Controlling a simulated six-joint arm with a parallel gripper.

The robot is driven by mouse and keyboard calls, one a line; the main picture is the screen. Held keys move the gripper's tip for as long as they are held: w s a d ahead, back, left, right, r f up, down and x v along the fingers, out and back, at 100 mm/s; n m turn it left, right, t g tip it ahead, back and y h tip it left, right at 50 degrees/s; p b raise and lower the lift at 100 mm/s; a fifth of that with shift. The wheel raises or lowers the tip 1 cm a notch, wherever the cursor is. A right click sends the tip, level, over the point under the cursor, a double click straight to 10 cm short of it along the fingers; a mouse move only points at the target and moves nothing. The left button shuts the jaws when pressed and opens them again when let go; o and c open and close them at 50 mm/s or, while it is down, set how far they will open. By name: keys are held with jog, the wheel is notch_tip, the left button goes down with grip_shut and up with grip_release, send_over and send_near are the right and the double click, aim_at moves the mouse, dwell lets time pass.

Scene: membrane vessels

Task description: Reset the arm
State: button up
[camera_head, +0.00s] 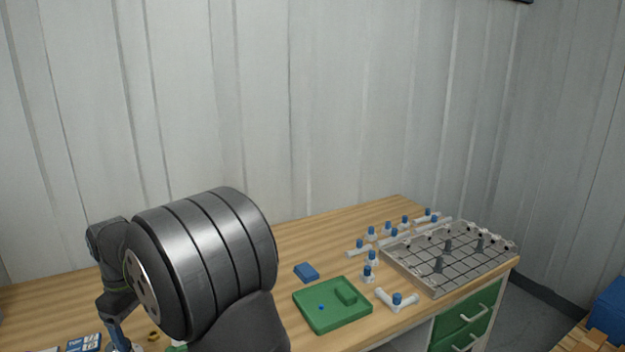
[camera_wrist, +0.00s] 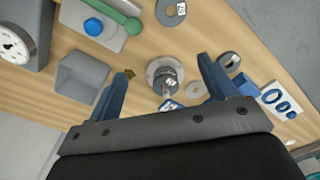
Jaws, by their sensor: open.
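My gripper (camera_wrist: 166,88) is open in the wrist view, with its two blue fingers spread apart and nothing held between them. A round metal fitting (camera_wrist: 165,76) stands on the wooden table beyond the fingertips, in line with the gap. I cannot tell the distance between them. In the head view my dark arm fills the lower left. Only a small blue part of the gripper end (camera_head: 117,337) shows at the bottom edge.
The wrist view shows a grey box (camera_wrist: 82,76), a dial gauge (camera_wrist: 14,45), a blue button (camera_wrist: 93,26) and several rings nearby. The head view shows a green tray (camera_head: 318,326), a blue block (camera_head: 306,272), several blue-capped white fittings and a metal grid rack (camera_head: 436,288).

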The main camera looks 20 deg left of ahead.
jog(key=shift+s+d+f, duration=0.1)
jog(key=shift+s+d, duration=0.15)
jog(key=shift+d, duration=1)
jog(key=shift+s+d+f, duration=0.1)
jog(key=shift+s+d, duration=0.1)
jog(key=shift+d, duration=1.05)
jog(key=o, duration=0.5)
jog(key=shift+a+r, duration=0.1)
jog(key=s+a+r+m+t+y, duration=0.3)
jog(key=s+a+r+m, duration=0.2)
jog(key=a+r+m, duration=0.4)
jog(key=x, duration=0.7)
jog(key=shift+w+a+f+m, duration=0.2)
jog(key=shift+a+m, duration=0.05)
jog(key=shift+m, duration=0.15)
